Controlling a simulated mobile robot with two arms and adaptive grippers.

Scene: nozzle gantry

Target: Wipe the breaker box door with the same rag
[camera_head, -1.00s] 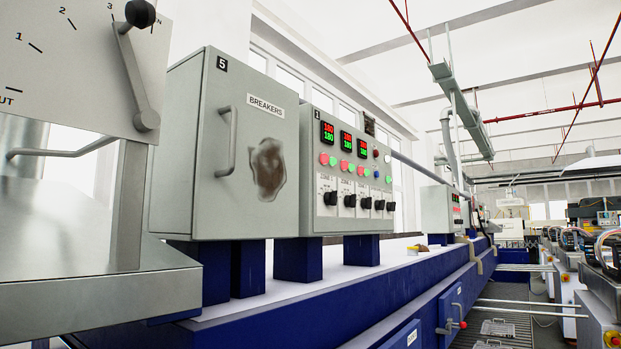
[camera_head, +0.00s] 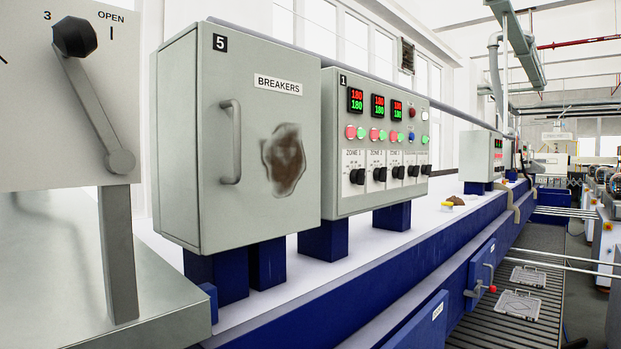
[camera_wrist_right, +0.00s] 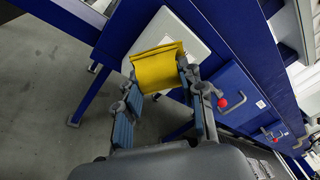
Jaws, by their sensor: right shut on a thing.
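The grey breaker box (camera_head: 238,140), marked 5 and BREAKERS, stands upright on blue supports left of centre in the head view. Its door is closed and has a vertical handle (camera_head: 231,142) on the left side. A dark brown smear (camera_head: 284,160) is on the right half of the door. In the right wrist view my right gripper (camera_wrist_right: 158,80) is shut on a yellow rag (camera_wrist_right: 160,66), which spans its fingertips. Neither gripper shows in the head view, and the breaker box cannot be made out in the wrist view.
A control panel (camera_head: 375,125) with knobs and lit buttons adjoins the box on the right. A lever (camera_head: 88,95) on a grey panel stands at the left. A small brown and yellow item (camera_head: 455,201) lies on the white ledge.

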